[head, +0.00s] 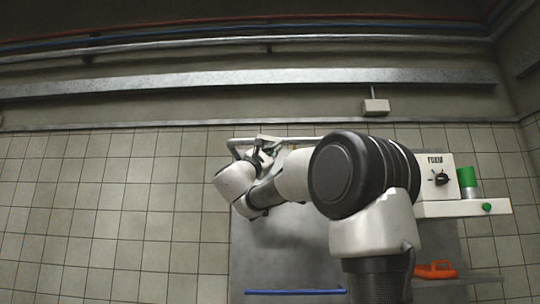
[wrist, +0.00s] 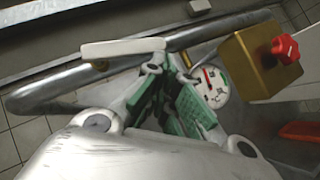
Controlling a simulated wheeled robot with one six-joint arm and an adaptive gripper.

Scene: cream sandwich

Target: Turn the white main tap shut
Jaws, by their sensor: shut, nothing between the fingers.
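The white main tap (wrist: 122,47) shows in the wrist view as a flat white lever above a thick grey pipe (wrist: 205,34). A small brass part shows under its left end. The lever lies at a slant to the pipe, and its right end is close to my fingertips. My gripper (wrist: 168,78) is shut and empty, with green finger pads, just below that right end. I cannot tell whether it touches the lever.
A round gauge (wrist: 211,90) sits right of my fingers. Beyond it are a brass block (wrist: 248,60) with a red knob (wrist: 285,49) and an orange handle (wrist: 300,131). In the head view a FOAM dial panel (head: 436,177) and a green-topped cylinder (head: 467,178) stand at the right.

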